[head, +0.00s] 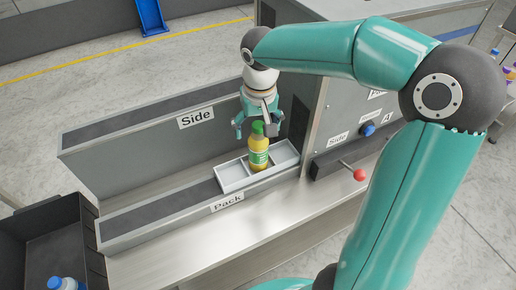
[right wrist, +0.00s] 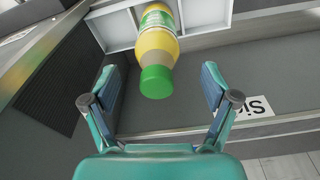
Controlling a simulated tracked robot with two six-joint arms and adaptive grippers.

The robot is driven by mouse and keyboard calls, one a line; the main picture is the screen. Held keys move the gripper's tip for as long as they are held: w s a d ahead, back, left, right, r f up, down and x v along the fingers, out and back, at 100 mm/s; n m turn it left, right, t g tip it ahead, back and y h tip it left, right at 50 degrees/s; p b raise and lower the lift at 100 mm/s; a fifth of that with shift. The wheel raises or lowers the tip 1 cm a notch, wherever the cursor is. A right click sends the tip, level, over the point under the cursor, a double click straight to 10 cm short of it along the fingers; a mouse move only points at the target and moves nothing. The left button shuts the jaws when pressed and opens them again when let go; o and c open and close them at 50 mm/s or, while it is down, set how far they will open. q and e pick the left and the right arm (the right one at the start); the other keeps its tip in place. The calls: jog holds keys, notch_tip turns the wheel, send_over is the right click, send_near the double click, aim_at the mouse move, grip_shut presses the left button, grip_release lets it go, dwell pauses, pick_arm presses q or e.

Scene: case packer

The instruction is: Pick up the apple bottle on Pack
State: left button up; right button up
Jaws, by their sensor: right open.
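The apple bottle (head: 258,153) is yellow with a green cap and a green and white label. It stands upright in a white divided tray (head: 236,178) on the Pack conveyor (head: 150,215). My right gripper (head: 259,128) is open just above the bottle, around or close behind its cap. In the right wrist view the bottle (right wrist: 156,50) shows beyond and between the open fingertips of the right gripper (right wrist: 161,90), with its green cap nearest. I cannot see the fingers touching it. My left gripper is not in view.
The Side conveyor (head: 145,127) runs behind Pack. A machine housing with a red-knobbed lever (head: 359,175) and a blue button (head: 368,130) stands to the right. A dark bin (head: 50,240) holds a blue-capped bottle (head: 62,284) at lower left.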

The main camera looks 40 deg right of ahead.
aim_at(259, 141)
jog(key=f, duration=0.4)
jog(key=shift+d+p, duration=0.2)
jog(key=shift+p, duration=0.2)
jog(key=shift+f, duration=0.65)
jog(key=shift+w+r, duration=0.1)
jog(key=c, duration=1.5)
